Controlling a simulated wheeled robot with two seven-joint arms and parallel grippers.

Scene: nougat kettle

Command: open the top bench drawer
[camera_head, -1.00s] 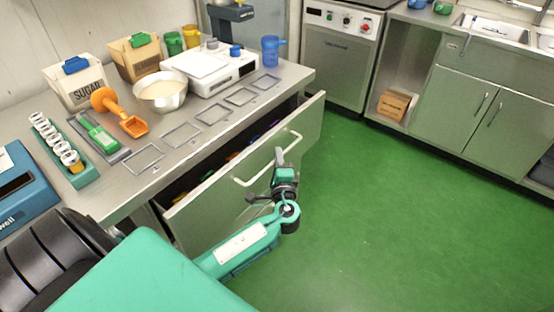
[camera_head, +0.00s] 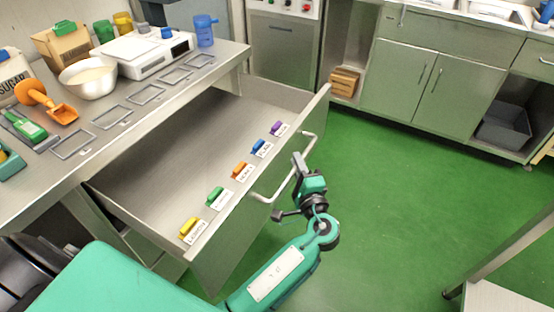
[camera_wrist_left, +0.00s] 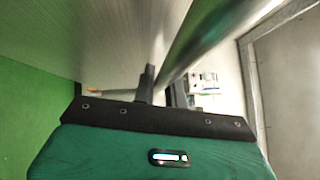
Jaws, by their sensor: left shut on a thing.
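The top bench drawer (camera_head: 165,165) is pulled far out from under the bench, and its inside shows. Its front panel carries a bar handle (camera_head: 283,183). My left gripper (camera_head: 297,172) is at the handle, shut on it. In the left wrist view the handle bar (camera_wrist_left: 205,40) runs close up past the fingers, beside the drawer front (camera_wrist_left: 100,35). Inside the drawer, along its front, lie several coloured clips with labels, among them a yellow one (camera_head: 189,228), a green one (camera_head: 215,196) and a purple one (camera_head: 276,128). My right gripper is not in view.
The steel bench top (camera_head: 120,120) holds a bowl (camera_head: 88,80), a white scale (camera_head: 148,55), an orange scoop (camera_head: 62,112) and a blue jug (camera_head: 204,30). Green floor (camera_head: 400,200) is open to the right of the drawer. A table corner (camera_head: 500,290) stands at the lower right.

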